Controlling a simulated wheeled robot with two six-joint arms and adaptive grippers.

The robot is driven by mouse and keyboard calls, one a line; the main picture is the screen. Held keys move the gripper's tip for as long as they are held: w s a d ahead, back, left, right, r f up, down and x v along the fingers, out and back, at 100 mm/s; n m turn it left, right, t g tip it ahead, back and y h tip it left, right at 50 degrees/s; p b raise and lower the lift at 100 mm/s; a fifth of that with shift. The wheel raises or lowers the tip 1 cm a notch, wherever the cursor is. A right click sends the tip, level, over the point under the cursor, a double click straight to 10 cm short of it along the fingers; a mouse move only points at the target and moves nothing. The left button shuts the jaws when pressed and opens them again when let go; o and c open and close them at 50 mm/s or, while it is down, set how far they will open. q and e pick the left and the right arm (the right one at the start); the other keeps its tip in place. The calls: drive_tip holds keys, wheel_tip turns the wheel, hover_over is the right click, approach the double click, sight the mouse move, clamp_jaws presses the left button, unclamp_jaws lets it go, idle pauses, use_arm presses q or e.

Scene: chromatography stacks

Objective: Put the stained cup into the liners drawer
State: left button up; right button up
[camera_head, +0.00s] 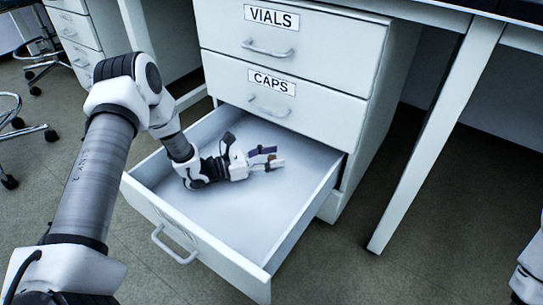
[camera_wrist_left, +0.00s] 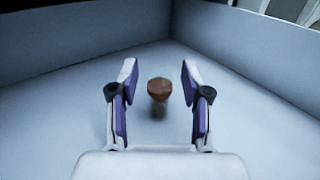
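The small brown stained cup (camera_wrist_left: 159,91) is in the open bottom drawer (camera_head: 200,268), between the fingertips of my left gripper (camera_wrist_left: 160,82). In the left wrist view, a gap shows on each side of the cup, so the open fingers do not touch it. A shadow lies just below the cup; I cannot tell for sure that it rests on the drawer floor. In the head view, my left gripper (camera_head: 268,158) reaches low into this drawer and mostly hides the cup. No label is readable on this drawer's front. My right gripper is out of view.
The shut VIALS drawer (camera_head: 320,51) and CAPS drawer (camera_head: 325,107) sit above the open drawer in the white cabinet. The drawer's walls surround my left gripper. A white table leg (camera_head: 437,140) stands to the right. Part of my right arm shows at the right edge.

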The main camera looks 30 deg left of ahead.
use_arm(q)
drive_tip(key=shift+s+a+r, duration=0.1)
drive_tip(key=shift+a+r, duration=0.05)
drive_tip(key=shift+r, duration=0.1)
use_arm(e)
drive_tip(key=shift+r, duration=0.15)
use_arm(q)
drive_tip(key=p+v, duration=0.4)
drive_tip(key=v, duration=0.2)
drive_tip(key=shift+s+a+r, duration=0.1)
drive_tip(key=shift+a+r, duration=0.05)
drive_tip(key=shift+s+a, duration=0.25)
drive_tip(key=shift+s+f, duration=0.1)
drive_tip(key=shift+f, duration=0.15)
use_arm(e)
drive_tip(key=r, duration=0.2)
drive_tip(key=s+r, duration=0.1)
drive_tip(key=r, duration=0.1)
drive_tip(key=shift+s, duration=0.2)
